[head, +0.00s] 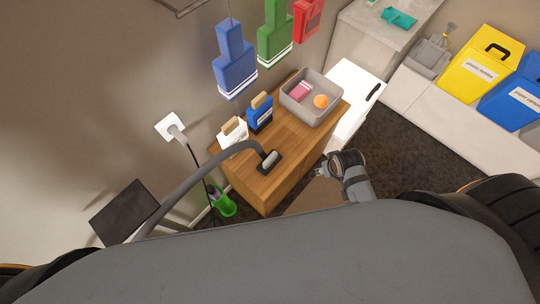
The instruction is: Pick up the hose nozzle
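The hose nozzle (269,159) is a dark flat head with a light grey part on top, lying on the wooden cabinet top (290,150). A thick grey hose (190,160) arches from it down to the lower left. My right gripper (320,173) is to the right of the nozzle, beside the cabinet's right side and apart from the nozzle. It is small and seen from above, so I cannot tell if its fingers are open. My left gripper is not in view.
A grey bin (311,97) with a pink item and an orange ball stands at the cabinet's far end. Blue (260,112) and white (233,132) boxes stand along the wall. A green container (222,202) is on the floor. Yellow (480,64) and blue (515,100) bins stand right.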

